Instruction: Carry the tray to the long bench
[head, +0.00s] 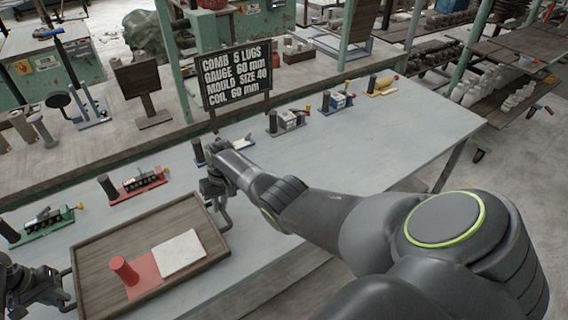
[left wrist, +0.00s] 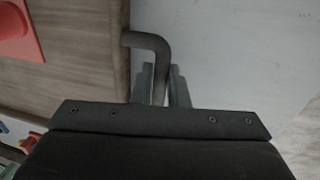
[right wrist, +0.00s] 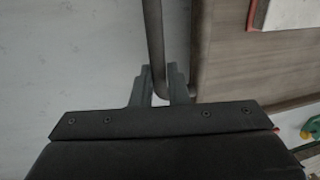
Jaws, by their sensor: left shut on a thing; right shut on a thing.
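The wooden tray (head: 97,257) lies on or just above the long grey bench top at the lower left of the head view; I cannot tell which. On it are a red plate with an upright red cylinder (head: 123,270) and a pale square slab (head: 179,252). My left gripper (head: 62,296) is at the tray's left end, shut on a dark bent handle (left wrist: 151,41), with the tray's wood beside it. My right gripper (head: 216,190) is at the tray's right end, shut on the other handle (right wrist: 154,40).
The grey bench (head: 405,125) carries a row of small tools: green (head: 45,223), red (head: 140,184), blue (head: 290,120) and yellow (head: 381,86). A black lettered sign (head: 236,75) stands behind them. The bench's right part is clear in front of the tools. Shelves (head: 515,55) stand at far right.

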